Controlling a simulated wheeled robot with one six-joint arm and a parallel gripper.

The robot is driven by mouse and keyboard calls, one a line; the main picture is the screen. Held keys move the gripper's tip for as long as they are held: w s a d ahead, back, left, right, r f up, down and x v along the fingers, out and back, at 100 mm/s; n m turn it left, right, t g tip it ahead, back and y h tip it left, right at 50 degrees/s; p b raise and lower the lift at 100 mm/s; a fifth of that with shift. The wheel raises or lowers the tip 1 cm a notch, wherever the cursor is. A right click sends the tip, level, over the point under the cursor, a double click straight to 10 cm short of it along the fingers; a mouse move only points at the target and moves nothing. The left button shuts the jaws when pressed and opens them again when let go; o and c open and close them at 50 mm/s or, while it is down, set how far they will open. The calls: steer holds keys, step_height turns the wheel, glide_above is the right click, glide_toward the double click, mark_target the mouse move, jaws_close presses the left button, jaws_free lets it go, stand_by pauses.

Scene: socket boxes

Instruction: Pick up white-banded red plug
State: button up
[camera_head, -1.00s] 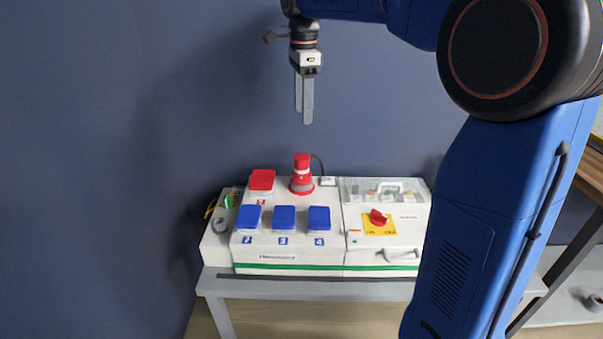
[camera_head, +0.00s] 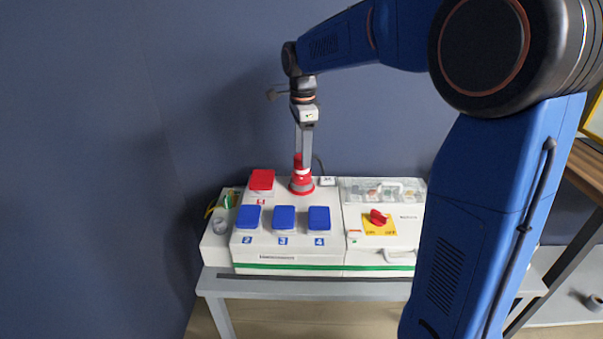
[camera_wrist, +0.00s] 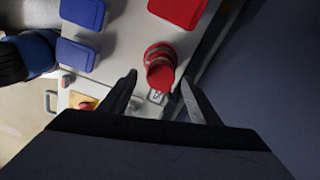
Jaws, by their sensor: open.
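The red plug (camera_head: 301,181) with a white band stands upright on top of the white socket box (camera_head: 262,243), at its back right. A dark cable shows behind it. My gripper (camera_head: 304,150) points down, with its fingers at the height of the plug's top in the head view. In the wrist view the plug (camera_wrist: 160,68) shows just beyond the two open fingertips (camera_wrist: 158,78), roughly centred between them. The fingers look apart from the plug, and nothing is held.
A red-lidded socket (camera_head: 262,180) is left of the plug. Several blue-lidded sockets (camera_head: 284,217) are in front. A white box with a red rotary switch (camera_head: 377,217) stands to the right. All rest on a grey table (camera_head: 300,288) near a dark blue wall.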

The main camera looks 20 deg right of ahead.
mark_target(299, 171)
steer(key=shift+f, duration=1.75)
steer(key=c, duration=1.2)
steer(key=shift+r, duration=0.1)
